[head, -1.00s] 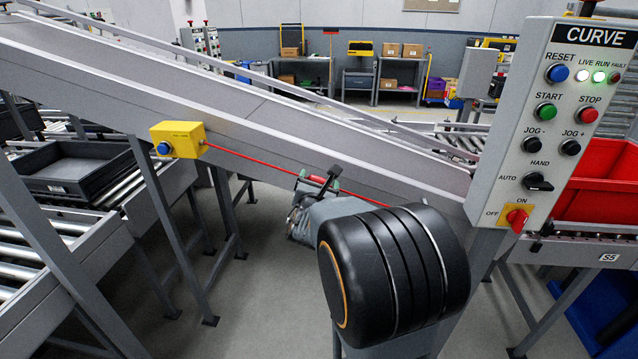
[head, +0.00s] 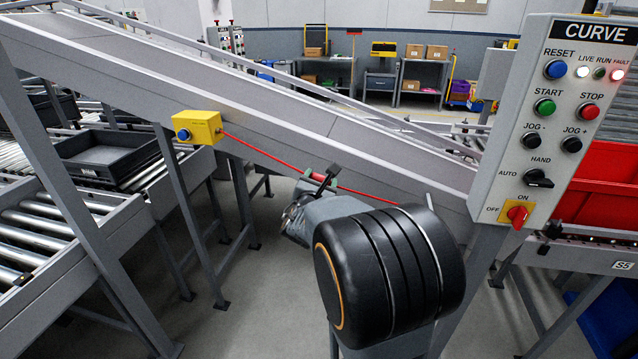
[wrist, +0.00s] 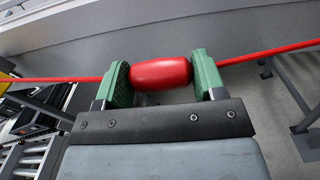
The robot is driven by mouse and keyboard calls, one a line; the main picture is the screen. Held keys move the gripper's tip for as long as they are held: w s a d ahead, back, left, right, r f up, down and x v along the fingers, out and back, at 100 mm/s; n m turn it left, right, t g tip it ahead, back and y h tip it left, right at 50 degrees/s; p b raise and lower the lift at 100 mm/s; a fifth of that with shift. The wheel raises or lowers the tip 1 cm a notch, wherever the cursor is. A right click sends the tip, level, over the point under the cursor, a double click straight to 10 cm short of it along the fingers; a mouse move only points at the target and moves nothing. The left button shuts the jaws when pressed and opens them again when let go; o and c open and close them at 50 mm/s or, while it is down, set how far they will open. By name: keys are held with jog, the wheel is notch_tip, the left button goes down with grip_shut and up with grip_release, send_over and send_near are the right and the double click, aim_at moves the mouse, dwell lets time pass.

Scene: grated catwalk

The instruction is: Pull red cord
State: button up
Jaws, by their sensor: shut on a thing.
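The red cord (head: 266,155) runs from a yellow switch box (head: 197,127) with a blue button down along the side of the sloping conveyor. My gripper (head: 322,180) is at the cord to the right of the box. In the wrist view, its green pads (wrist: 163,77) are shut on a thick red grip (wrist: 160,74) on the cord, one pad at each end. The cord (wrist: 60,79) passes out on both sides. In the head view my arm hides part of the gripper and the cord's right end.
A control panel (head: 560,120) marked CURVE stands close at the right, with LIVE white and FAULT red lit and RUN dark. A red bin (head: 600,190) is behind it. Conveyor legs (head: 190,220) stand left of the gripper. The sloping conveyor (head: 250,100) is behind the cord.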

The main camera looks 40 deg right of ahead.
jog(key=shift+w, duration=0.1)
jog(key=o, duration=0.7)
jog(key=shift+a, duration=0.15)
jog(key=o, duration=0.3)
jog(key=shift+b+v, duration=2.05)
jog(key=shift+v, duration=4.8)
